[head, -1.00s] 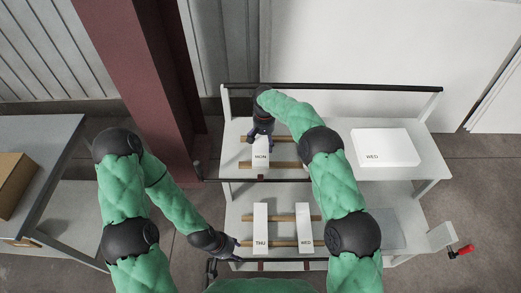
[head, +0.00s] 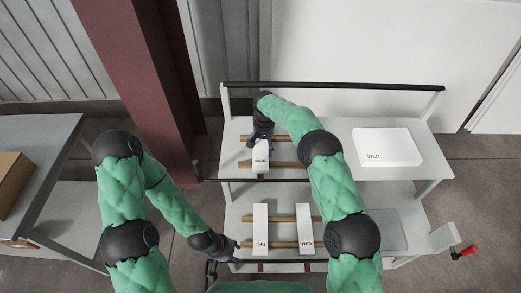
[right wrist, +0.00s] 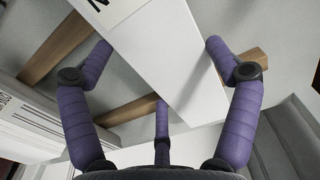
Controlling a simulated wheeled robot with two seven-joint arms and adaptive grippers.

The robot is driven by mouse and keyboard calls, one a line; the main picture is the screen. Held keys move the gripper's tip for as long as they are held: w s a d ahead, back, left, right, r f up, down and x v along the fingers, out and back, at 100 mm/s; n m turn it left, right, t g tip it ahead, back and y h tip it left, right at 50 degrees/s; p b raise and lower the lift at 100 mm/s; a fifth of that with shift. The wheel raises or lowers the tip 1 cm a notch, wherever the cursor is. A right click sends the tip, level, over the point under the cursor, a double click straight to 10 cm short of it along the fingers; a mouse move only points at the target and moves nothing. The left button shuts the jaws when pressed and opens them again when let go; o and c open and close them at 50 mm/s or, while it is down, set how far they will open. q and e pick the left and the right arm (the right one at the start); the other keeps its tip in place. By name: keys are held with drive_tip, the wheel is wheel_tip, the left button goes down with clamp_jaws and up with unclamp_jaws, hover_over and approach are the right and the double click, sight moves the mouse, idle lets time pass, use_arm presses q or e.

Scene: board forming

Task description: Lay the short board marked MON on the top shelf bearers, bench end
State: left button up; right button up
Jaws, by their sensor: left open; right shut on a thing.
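The short white board marked MON (head: 260,157) lies across the two wooden bearers (head: 284,164) at the left end of the top shelf. Whether it touches them fully I cannot tell. My right gripper (head: 262,138) is shut on its far part. In the right wrist view, the fingers (right wrist: 160,62) are around the white board (right wrist: 180,50), with an N at the top and wooden bearers (right wrist: 65,48) beneath. My left gripper (head: 232,248) is open and empty beside the lower shelf's left front corner.
Boards marked THU (head: 260,222) and WED (head: 304,222) lie across bearers on the lower shelf. A wide white WED board (head: 387,147) lies on the top shelf's right. A dark red column (head: 155,90) stands left, beyond it a grey bench (head: 45,135) with a brown box.

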drive_tip(key=shift+f, duration=0.2)
idle(0.5)
drive_tip(key=o, duration=1.1)
drive_tip(key=shift+o, duration=0.2)
wheel_tip(320, 180, up, 12)
